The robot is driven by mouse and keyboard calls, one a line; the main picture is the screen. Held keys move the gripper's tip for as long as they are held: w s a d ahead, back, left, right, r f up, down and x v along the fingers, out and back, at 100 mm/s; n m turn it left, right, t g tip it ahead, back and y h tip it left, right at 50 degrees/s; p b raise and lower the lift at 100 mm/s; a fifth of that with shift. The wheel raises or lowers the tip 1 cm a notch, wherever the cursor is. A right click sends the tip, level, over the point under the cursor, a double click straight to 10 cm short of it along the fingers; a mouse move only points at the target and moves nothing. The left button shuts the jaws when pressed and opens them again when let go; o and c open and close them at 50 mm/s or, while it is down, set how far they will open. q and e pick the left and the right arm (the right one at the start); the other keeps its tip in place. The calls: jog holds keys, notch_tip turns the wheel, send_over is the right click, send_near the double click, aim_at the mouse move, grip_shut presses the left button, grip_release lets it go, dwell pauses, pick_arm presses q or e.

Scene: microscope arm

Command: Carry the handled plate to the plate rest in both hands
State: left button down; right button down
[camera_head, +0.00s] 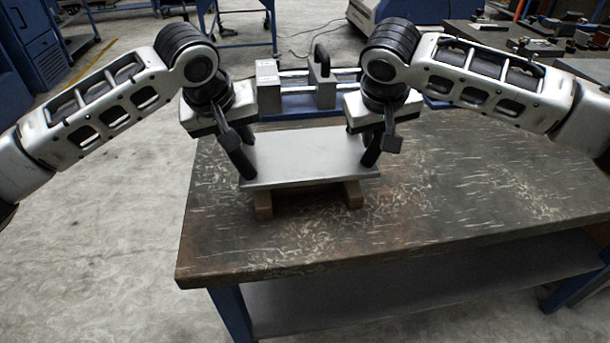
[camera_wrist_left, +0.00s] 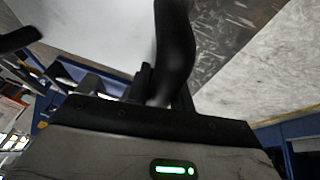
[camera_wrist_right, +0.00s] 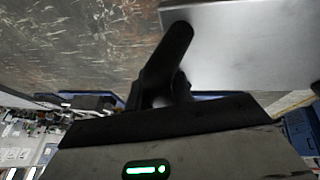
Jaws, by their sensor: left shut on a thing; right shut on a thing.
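The handled plate (camera_head: 305,155) is a flat, bare silver-grey sheet over the near part of the table, looking about level. My left gripper (camera_head: 233,143) is shut at its left end, where a dark handle (camera_wrist_left: 175,45) shows in the left wrist view. My right gripper (camera_head: 377,141) is shut at its right end, on a dark handle (camera_wrist_right: 168,58) in the right wrist view. Wooden blocks, left (camera_head: 263,205) and right (camera_head: 352,195), show under the plate's near edge and look like the plate rest. I cannot tell whether the plate touches them.
The worn dark tabletop (camera_head: 470,190) is clear to the right and in front of the plate. A blue device with grey blocks and rails (camera_head: 268,88) stands close behind the plate. A second bench with small parts (camera_head: 530,45) is at the back right.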

pick_arm(q)
jog(key=shift+w+r, duration=0.1)
jog(key=shift+r, duration=0.1)
pick_arm(e)
jog(key=shift+w+r, duration=0.1)
jog(key=shift+r, duration=0.1)
